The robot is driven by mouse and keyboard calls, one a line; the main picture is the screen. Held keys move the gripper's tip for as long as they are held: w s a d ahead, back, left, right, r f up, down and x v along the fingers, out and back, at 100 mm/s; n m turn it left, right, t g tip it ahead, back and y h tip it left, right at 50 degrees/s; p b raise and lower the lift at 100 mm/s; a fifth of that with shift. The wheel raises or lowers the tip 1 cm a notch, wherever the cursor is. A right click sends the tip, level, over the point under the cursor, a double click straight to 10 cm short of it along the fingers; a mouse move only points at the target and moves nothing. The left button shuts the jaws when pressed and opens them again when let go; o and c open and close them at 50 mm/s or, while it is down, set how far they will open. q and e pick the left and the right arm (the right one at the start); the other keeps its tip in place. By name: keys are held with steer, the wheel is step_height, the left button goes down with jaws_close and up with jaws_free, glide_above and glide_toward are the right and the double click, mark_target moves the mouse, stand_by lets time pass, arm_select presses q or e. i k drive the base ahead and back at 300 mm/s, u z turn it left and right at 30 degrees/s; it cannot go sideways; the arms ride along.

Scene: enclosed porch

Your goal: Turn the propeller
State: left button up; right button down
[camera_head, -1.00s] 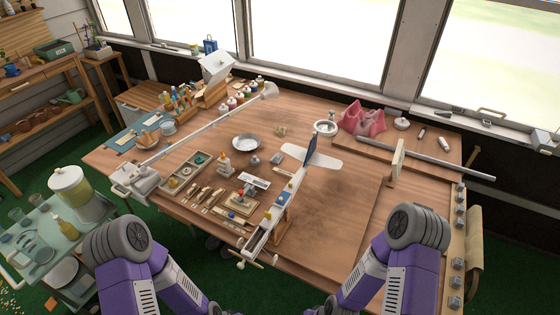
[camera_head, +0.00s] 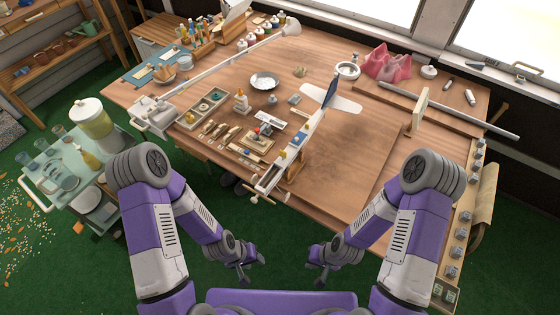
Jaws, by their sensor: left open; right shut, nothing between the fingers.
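A model plane's long white body (camera_head: 297,140) lies on the workbench (camera_head: 345,160), with a blue fin (camera_head: 330,93) and white tail surface (camera_head: 347,104) at its far end. Its near end overhangs the bench's front edge. A small tan crosspiece there (camera_head: 266,195) looks like the propeller; its detail is too small to tell. My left gripper (camera_head: 244,277) is open and empty, below and left of that end in the picture. My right gripper (camera_head: 321,279) is shut and empty, below and right of it. Both are in front of the bench, apart from the plane.
A compartment tray (camera_head: 190,119) and small tools lie left of the plane. A long grey rod (camera_head: 460,112) is at the right. A cart (camera_head: 60,185) with a drink dispenser (camera_head: 92,117) stands at the left.

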mark_target(254, 200)
steer(key=z, duration=0.5)
steer(key=k, duration=1.15)
steer(key=u, duration=0.1)
steer(key=i, duration=0.65)
steer(key=u, duration=0.05)
